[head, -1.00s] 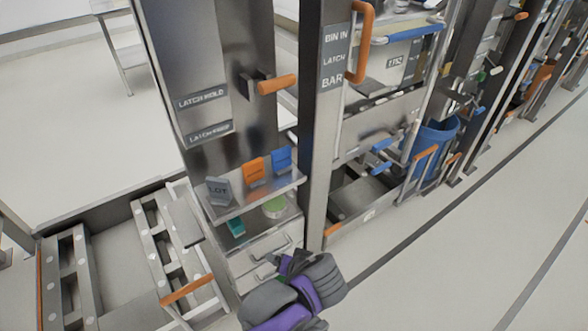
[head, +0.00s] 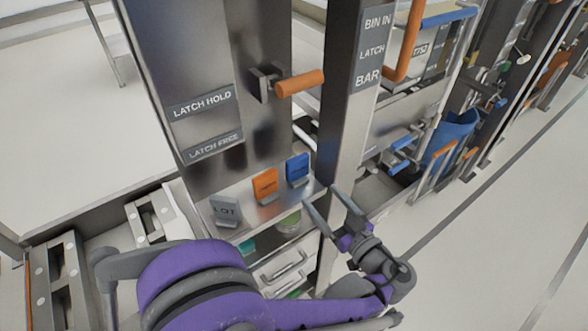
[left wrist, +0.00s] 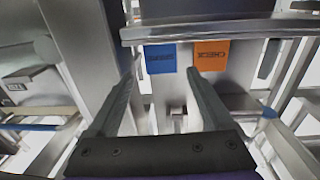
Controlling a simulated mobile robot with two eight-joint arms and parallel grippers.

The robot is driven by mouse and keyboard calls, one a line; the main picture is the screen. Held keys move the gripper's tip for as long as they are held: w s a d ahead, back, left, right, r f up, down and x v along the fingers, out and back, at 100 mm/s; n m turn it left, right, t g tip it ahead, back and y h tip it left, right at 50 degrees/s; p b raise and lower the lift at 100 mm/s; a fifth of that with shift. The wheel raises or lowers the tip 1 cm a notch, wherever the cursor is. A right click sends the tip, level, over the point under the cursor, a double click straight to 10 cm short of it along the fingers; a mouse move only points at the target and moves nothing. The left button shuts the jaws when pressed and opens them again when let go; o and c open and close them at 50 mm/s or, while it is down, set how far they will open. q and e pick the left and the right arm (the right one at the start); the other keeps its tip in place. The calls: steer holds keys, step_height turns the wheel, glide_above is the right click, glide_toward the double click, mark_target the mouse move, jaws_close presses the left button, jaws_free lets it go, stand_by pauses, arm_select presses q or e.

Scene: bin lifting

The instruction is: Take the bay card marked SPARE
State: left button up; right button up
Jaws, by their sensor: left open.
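Three small cards stand on a metal shelf (head: 250,205): a grey card reading LOT (head: 226,211), an orange card (head: 265,186) and a blue card (head: 298,170). The lettering on the orange and blue cards is too small to read, so I cannot tell which is marked SPARE. My left gripper (head: 322,192) is open and empty, in front of the shelf's right end near the blue card. In the left wrist view its fingers (left wrist: 161,76) point toward the blue card (left wrist: 160,58), with the orange card (left wrist: 210,54) just right.
A steel post (head: 346,110) with a BIN IN LATCH BAR sign stands right beside the gripper. An orange-handled latch (head: 299,83) sticks out above the shelf. Drawers (head: 283,265) lie below, partly hidden by my arm. Open floor (head: 500,220) lies to the right.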

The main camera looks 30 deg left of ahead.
mark_target(299, 169)
arm_select(q)
steer(key=x, duration=0.4)
steer(key=shift+a, duration=0.1)
steer(key=x, duration=0.3)
steer(key=b+x, duration=0.1)
steer(key=x, duration=0.1)
steer(key=shift+w+a+r, duration=0.1)
steer(key=shift+r, duration=0.2)
steer(key=c, duration=1.1)
steer(key=shift+r, duration=0.1)
